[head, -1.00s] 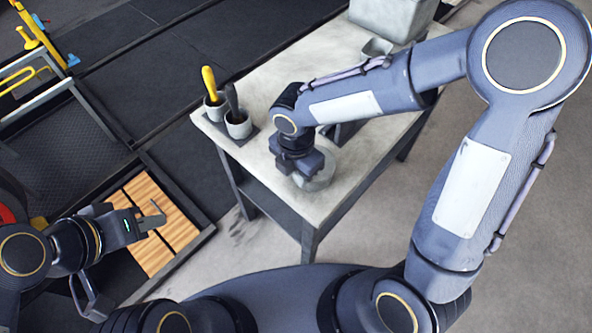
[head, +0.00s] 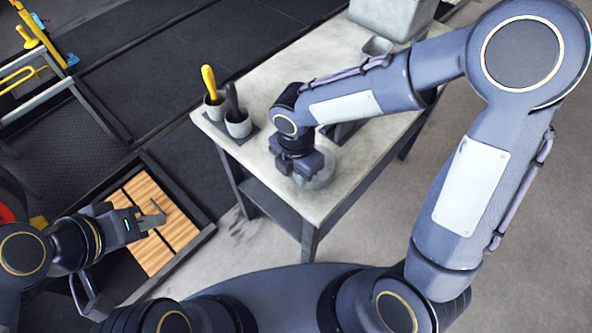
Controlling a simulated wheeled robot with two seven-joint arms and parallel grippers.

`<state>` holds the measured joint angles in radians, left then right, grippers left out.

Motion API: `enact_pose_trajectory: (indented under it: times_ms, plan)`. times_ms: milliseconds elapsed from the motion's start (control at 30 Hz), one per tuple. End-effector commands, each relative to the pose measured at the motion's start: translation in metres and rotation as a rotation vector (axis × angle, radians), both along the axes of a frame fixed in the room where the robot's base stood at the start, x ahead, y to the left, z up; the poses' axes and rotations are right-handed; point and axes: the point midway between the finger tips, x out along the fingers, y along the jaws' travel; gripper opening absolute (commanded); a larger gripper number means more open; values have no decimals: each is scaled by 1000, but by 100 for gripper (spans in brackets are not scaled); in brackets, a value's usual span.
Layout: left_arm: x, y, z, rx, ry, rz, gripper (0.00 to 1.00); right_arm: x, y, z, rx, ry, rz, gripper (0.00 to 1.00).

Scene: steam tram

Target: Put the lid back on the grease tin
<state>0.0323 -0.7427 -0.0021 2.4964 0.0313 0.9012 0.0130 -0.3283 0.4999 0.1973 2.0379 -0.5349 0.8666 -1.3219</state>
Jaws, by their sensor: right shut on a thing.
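My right gripper (head: 301,170) is over the bench top, pointing down. It is shut on what looks like the lid, but the arm and jaws hide most of the grip. A pale round metal thing (head: 322,178) shows just under and to the right of the jaws. I cannot tell how much of it is lid and how much is grease tin, or whether the two touch. My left gripper (head: 151,220) is far from the bench, over wooden slats at the lower left. Its finger gap is not clear from this angle.
The grey bench (head: 262,165) carries two small pots, one with a yellow-handled tool (head: 209,82) and one with a dark-handled tool (head: 232,100). A small grey container (head: 378,48) and a large grey box (head: 385,15) stand at the back. The front bench top is clear.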

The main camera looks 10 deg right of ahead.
Motion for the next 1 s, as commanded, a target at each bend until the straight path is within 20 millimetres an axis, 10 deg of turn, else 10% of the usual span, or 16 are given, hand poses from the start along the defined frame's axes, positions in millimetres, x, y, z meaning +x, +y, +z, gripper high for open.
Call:
enact_pose_trajectory:
  times_ms: [467,500,600,1000]
  plan:
    - [0,0,1,0,0,0,24,0,0,0,0,0,0,6]
    - [0,0,1,0,0,0,24,0,0,0,0,0,0,33]
    - [0,0,1,0,0,0,24,0,0,0,0,0,0,46]
    - [0,0,1,0,0,0,24,0,0,0,0,0,0,73]
